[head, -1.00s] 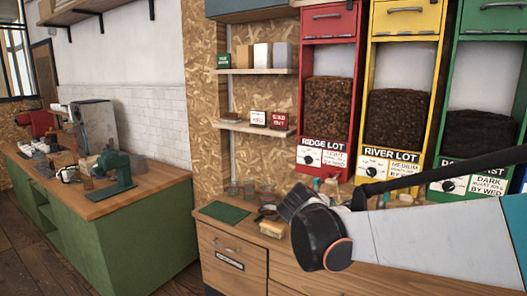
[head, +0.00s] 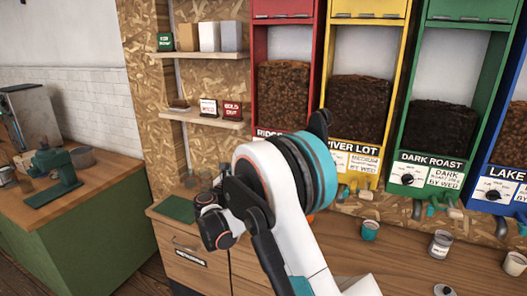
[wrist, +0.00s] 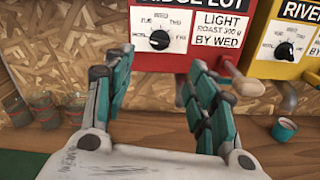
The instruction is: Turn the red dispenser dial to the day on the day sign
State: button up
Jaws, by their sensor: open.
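The red dispenser (head: 262,92) stands at the left of the dispenser row, full of brown beans. Its label is mostly behind my arm in the head view. In the wrist view its black round dial (wrist: 159,40) is ringed by day names, with TUE and THU readable; I cannot tell where its pointer aims. The label (wrist: 217,30) beside it reads LIGHT ROAST, BY WED. My gripper (wrist: 162,58) is open and empty, its fingers below and either side of the dial, apart from it. A small green sign (head: 165,41) stands on the upper shelf, its text too small to read.
The yellow dispenser (head: 398,60) is close on the right, with its own dial (wrist: 284,51). A spout handle (wrist: 242,82) projects below the red label. A teal cup (wrist: 284,129) stands on the wooden counter. Signs, one reading SOLD OUT (head: 232,111), stand on the lower shelf.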

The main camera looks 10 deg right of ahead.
jog(key=x, duration=1.3)
jog(key=shift+w+d+b, duration=0.25)
jog(key=shift+w+b, duration=0.05)
jog(key=shift+b, duration=0.1)
jog(key=c, duration=1.1)
